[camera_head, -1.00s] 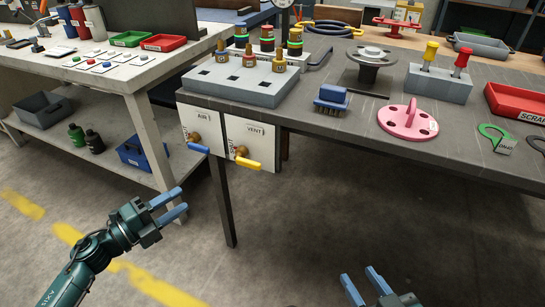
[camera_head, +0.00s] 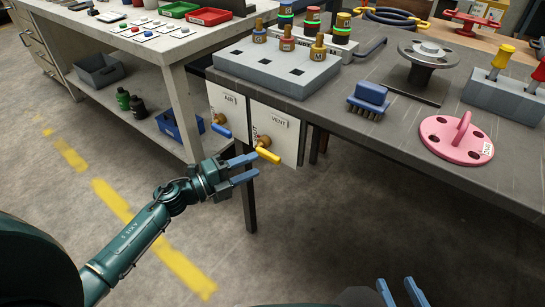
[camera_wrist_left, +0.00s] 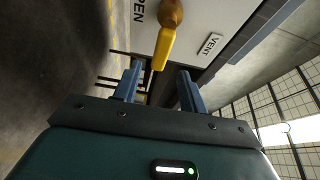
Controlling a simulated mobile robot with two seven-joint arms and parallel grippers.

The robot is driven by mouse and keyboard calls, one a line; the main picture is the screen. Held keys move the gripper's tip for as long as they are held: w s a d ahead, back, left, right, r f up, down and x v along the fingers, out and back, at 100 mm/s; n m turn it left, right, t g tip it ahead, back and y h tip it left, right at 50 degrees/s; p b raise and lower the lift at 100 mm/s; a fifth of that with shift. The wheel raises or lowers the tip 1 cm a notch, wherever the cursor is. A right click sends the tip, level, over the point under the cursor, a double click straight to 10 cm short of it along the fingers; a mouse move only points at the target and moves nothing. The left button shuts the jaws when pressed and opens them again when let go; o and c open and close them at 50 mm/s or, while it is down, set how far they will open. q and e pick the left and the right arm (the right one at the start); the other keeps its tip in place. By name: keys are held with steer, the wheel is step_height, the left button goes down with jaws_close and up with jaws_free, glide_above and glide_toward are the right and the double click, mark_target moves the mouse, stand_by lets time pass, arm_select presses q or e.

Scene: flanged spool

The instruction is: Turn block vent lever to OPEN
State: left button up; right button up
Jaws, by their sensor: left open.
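The VENT lever is a yellow handle (camera_head: 268,155) on a brass valve (camera_head: 263,141), mounted on a white panel (camera_head: 283,122) below the bench edge. In the head view the handle points down and right. In the left wrist view the handle (camera_wrist_left: 162,50) hangs from its brass hub near printed OPEN text. My left gripper (camera_head: 257,164) is open, its fingertips close to the handle. In the left wrist view the handle's tip lies in line with the gap between the fingers (camera_wrist_left: 160,70); contact cannot be told. My right gripper (camera_head: 399,287) is open and empty at the bottom edge.
A blue-handled AIR lever (camera_head: 221,130) sits just left on its own panel. The bench leg (camera_head: 248,200) stands below the panels. The bench top holds a grey block (camera_head: 262,80), a brush (camera_head: 369,98) and a pink flange (camera_head: 455,140). Floor in front is clear.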

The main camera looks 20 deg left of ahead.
mark_target(269, 158)
arm_select(q)
steer(key=x, duration=0.7)
jaws_close()
stand_by(0.3)
